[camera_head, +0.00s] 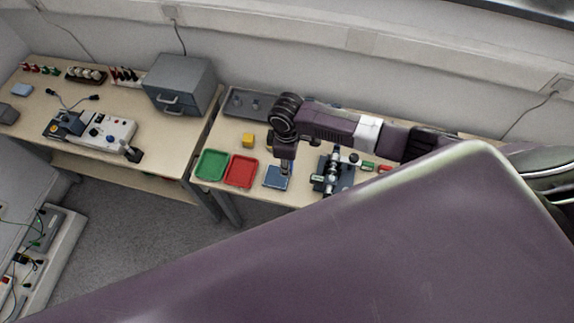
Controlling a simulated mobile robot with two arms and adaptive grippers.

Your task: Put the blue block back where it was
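No blue block can be made out with certainty; it may be hidden by my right arm. My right gripper (285,166) points down over the blue tray (271,182) on the right-hand table. Its fingers are too small and dark to tell whether they are open or hold anything. A red tray (241,171) and a green tray (211,165) lie left of the blue tray. A yellow block (248,140) sits behind the red tray. My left gripper is not in view.
A black device with a cylindrical part (333,173) stands right of the blue tray. A long grey tray (250,103) lies at the back. A grey drawer cabinet (180,84) and a white control box (106,130) stand on the left table. My own purple body fills the foreground.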

